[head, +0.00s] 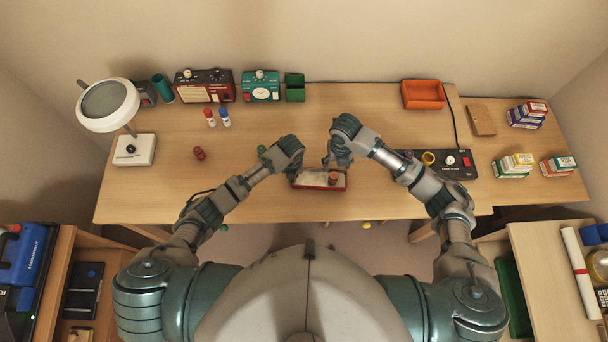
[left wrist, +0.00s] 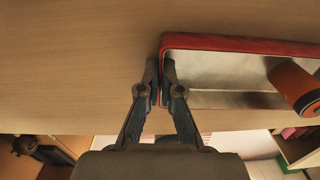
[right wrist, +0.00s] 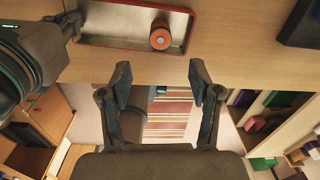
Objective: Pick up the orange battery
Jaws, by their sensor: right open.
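The orange battery (head: 333,177) stands in a shallow red-rimmed metal tray (head: 308,180) near the front edge of the desk. In the left wrist view the battery (left wrist: 295,86) is toward the right, apart from the fingers. In the right wrist view the battery (right wrist: 160,39) is upright in the right part of the tray (right wrist: 110,26). My left gripper (left wrist: 161,78) is closed on the tray's left end wall. My right gripper (right wrist: 159,78) is open and empty, with the battery beyond its fingertips. In the head view the left gripper's fingertips are mostly hidden behind its wrist.
Red (head: 199,153) and green (head: 262,150) cylinders lie left of the tray. A black panel (head: 455,164) is to the right, and an orange bin (head: 424,94) is at the back. A lamp (head: 108,105) stands at the left. The middle of the desk behind the tray is clear.

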